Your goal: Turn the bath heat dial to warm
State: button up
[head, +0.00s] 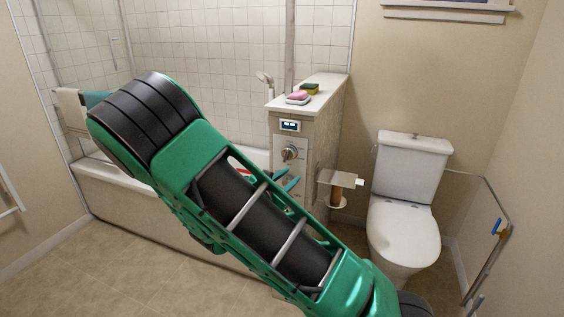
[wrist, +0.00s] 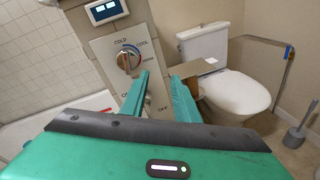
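The heat dial (wrist: 127,61) is a round metal knob on a light panel (wrist: 104,58), with COLD and COOL readable above it and a blue and red arc at its right. Other lettering is too small to read surely, and I cannot tell where the knob points. In the head view the dial (head: 290,153) sits on the front of the half wall. My gripper (wrist: 161,78) is open and empty, its two teal fingers below and right of the dial, apart from it. In the head view the fingertips (head: 287,180) show partly, below the dial, behind my arm.
A small display (wrist: 105,11) is above the panel. A second control under the dial is partly hidden by my left finger. A paper holder (head: 340,178) juts out at the right, near the toilet (head: 405,215). Soap (head: 298,96) and a sponge (head: 310,88) lie on the ledge.

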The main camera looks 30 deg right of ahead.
aim_at(285, 157)
jog(key=w+a+r+n+t, duration=0.1)
jog(key=w+a+n+t, duration=0.2)
jog(key=w+a+n, duration=0.1)
jog(key=x, duration=1)
jog(key=shift+s+d+f, duration=0.1)
jog(key=shift+s+f, duration=0.05)
jog(key=shift+s, duration=0.05)
grip_shut()
